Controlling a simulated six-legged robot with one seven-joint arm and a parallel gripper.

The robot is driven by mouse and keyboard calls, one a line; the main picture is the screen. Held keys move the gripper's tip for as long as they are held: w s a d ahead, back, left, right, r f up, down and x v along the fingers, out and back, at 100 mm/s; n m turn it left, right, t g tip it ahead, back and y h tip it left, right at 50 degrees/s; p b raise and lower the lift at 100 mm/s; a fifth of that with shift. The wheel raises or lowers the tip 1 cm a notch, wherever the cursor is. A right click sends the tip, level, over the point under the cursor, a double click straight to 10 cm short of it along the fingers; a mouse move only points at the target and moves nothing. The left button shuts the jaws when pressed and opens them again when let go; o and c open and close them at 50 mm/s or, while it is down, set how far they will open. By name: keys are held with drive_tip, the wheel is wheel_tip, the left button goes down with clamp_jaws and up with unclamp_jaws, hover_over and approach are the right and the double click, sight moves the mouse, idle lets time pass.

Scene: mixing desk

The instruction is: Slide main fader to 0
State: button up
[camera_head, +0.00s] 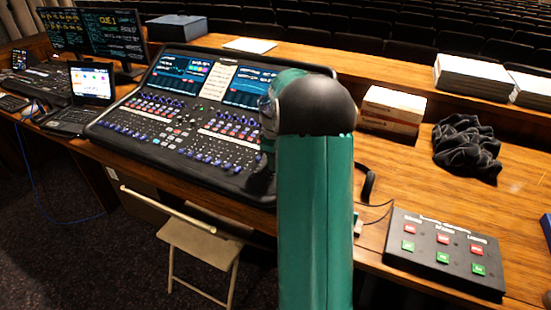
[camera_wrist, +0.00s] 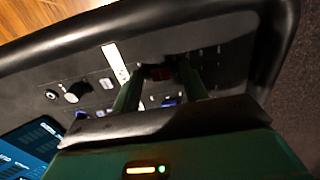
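The mixing desk (camera_head: 185,140) stands on the wooden table, with screens, knobs and fader rows. My green arm covers its right end in the head view, hiding most of my gripper and the fader there. In the wrist view, my gripper (camera_wrist: 163,69) is low over the dark panel of the desk (camera_wrist: 235,45), its two fingers apart. A small dark red cap (camera_wrist: 158,73), which looks like a fader cap, shows between the fingertips. I cannot tell whether either finger touches it. The fader's scale is too dark to read.
A laptop (camera_head: 91,82) and monitors (camera_head: 115,32) stand left of the desk. Boxes (camera_head: 392,107), a black cloth (camera_head: 466,146) and a button box (camera_head: 445,250) lie to the right. A folding chair (camera_head: 205,240) stands in front. In the wrist view, knobs (camera_wrist: 76,92) lie left of my fingers.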

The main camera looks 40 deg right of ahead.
wheel_tip(320, 180, up, 14)
drive_tip(key=a, duration=0.1)
drive_tip(key=shift+s+a, duration=0.2)
drive_tip(key=shift+s, duration=0.05)
drive_tip(key=shift+f, duration=0.15)
idle(0.5)
drive_tip(key=s+a+r+m+t, duration=0.1)
drive_tip(key=s+a+r, duration=0.2)
drive_tip(key=a, duration=0.9)
drive_tip(key=s+a+r+m+t, duration=0.1)
drive_tip(key=s+a+r+t, duration=0.15)
drive_tip(key=a, duration=0.85)
drive_tip(key=s+a+f+m+t+y, duration=0.1)
drive_tip(key=s+a+f+m, duration=0.1)
drive_tip(key=s+a, duration=1)
drive_tip(key=shift+s+a+f+t, duration=0.35)
drive_tip(key=shift+a+f, duration=0.35)
drive_tip(key=shift+a, duration=0.25)
